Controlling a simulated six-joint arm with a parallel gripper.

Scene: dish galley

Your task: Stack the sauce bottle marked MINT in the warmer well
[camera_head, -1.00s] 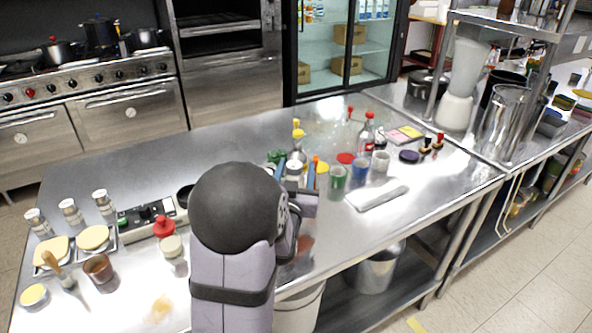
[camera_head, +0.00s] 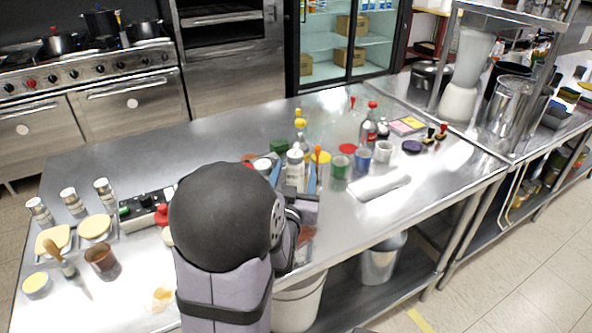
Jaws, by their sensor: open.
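A white-capped bottle (camera_head: 295,158) stands among the jars near the middle of the table, with its lower part hidden. No MINT marking can be read on any bottle. My gripper (camera_head: 294,178) is open, with its blue fingers on either side of this bottle as seen from the head camera. I cannot tell whether they touch it. A black-topped unit (camera_head: 128,210) with green and red parts stands at the left and is partly hidden by my arm. I cannot tell whether it holds the warmer well.
A green cup (camera_head: 340,166), a blue cup (camera_head: 362,160) and a red-capped bottle (camera_head: 369,127) stand right of my gripper. A folded white cloth (camera_head: 380,187) lies nearby. Several shakers (camera_head: 72,201) and a brown cup (camera_head: 101,262) stand at the left.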

